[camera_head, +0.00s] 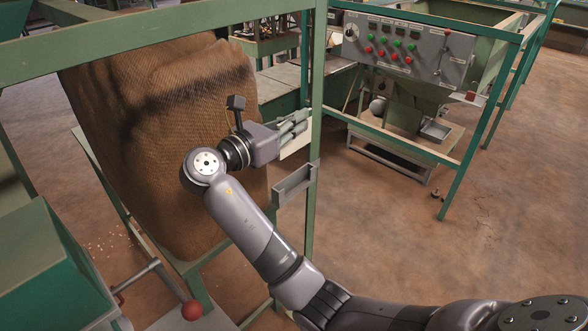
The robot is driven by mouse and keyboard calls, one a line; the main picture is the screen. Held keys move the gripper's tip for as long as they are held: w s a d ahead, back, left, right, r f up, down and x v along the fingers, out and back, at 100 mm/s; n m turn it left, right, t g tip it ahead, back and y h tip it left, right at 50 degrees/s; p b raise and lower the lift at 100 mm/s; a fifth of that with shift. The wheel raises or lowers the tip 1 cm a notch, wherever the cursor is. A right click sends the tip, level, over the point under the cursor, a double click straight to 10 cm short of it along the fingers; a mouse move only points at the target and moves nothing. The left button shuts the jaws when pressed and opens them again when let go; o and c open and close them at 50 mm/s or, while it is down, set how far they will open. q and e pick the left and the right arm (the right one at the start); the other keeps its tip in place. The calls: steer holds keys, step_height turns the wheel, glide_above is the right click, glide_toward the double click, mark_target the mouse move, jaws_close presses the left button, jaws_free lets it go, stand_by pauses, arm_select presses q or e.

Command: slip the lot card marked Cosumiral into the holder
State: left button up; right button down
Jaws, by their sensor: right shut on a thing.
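My right gripper (302,122) is shut on a pale lot card (297,144), which hangs just below its fingers. Most of the card is hidden behind the fingers, and no writing on it can be read. A grey metal holder (294,184), a shallow open-topped tray shape, is fixed to the green upright post. The card is above the holder and apart from it, with a small gap between them. My left gripper is not in view.
A large brown mesh sack (170,140) hangs in the green frame (316,80) close behind my right wrist. A red-knobbed lever (191,310) is at lower left. A control panel (405,50) stands on the frame behind.

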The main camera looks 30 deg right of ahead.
step_height(320, 180, down, 12)
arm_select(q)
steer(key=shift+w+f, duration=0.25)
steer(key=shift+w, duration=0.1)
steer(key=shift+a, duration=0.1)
arm_select(e)
steer(key=shift+f, duration=0.1)
steer(key=c, duration=2.2)
jaws_free()
steer(key=o, duration=0.4)
arm_select(q)
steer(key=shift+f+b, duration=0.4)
steer(key=shift+b, duration=0.25)
arm_select(e)
steer(key=v, duration=0.7)
steer(key=shift+a, duration=0.25)
